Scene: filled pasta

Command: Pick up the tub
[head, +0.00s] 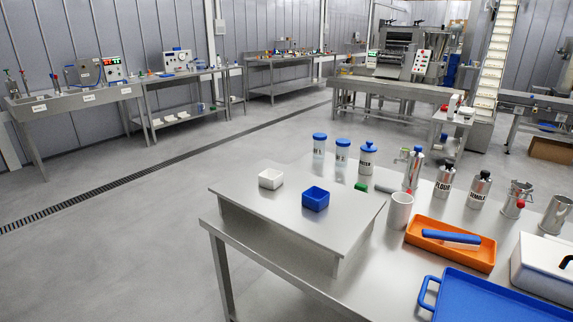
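Two small square open tubs stand upright on a raised steel shelf (290,222) in the head view. One is a white tub (271,179), near the shelf's back left. The other is a blue tub (315,199), to its right and a little nearer. They stand apart from each other, and nothing touches either one. I cannot tell from the picture which of the two is meant. Neither of my grippers shows in the head view.
The shelf sits on a steel table's left end. Right of it stand a white cup (400,211), an orange tray (421,240) holding a blue-handled tool, a blue tray (490,300) and a white box (540,272). Blue-lidded jars (342,153) and metal canisters (444,183) line the back. The shelf's front is clear.

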